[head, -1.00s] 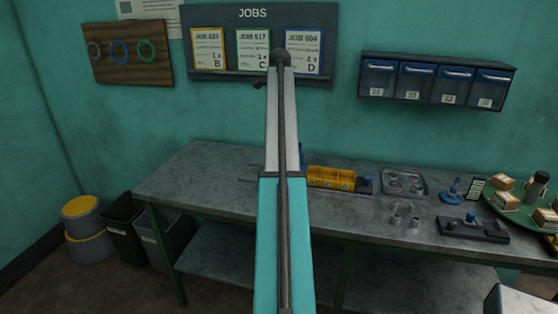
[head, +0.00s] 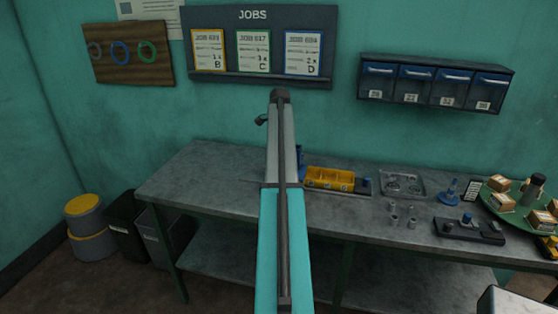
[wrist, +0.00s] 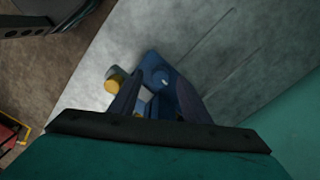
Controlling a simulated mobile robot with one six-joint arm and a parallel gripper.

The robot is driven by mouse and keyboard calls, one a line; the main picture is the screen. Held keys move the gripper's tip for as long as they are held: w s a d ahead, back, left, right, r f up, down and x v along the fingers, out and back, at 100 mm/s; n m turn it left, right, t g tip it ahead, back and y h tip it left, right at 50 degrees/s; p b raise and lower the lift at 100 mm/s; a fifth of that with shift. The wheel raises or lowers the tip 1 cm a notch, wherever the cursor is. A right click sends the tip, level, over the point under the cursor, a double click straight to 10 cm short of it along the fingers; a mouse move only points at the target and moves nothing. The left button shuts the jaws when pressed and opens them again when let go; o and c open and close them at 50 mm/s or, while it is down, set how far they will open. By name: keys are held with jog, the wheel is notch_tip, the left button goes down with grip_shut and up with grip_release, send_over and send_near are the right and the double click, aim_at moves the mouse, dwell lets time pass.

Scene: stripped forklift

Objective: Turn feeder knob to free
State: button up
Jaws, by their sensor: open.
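In the wrist view a blue fixture (wrist: 182,97) stands on the grey bench beyond my gripper. A short yellow knob-like cylinder (wrist: 112,86) shows at its left; I cannot tell its setting or whether it is the feeder knob. My gripper (wrist: 155,98) is open, its dark fingers reaching toward the blue fixture. I cannot tell whether they touch it. In the head view my arm hides most of the gripper and the fixture; only a sliver of blue (head: 301,160) shows right of the arm.
The grey workbench (head: 210,180) has clear room at its left. Right of my arm are a yellow divided bin (head: 330,177), a metal tray (head: 420,193), a black fixture (head: 468,229) and a green round tray (head: 498,208) with boxes. Blue drawers (head: 435,82) hang above.

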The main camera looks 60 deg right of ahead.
jog(key=shift+f, duration=0.65)
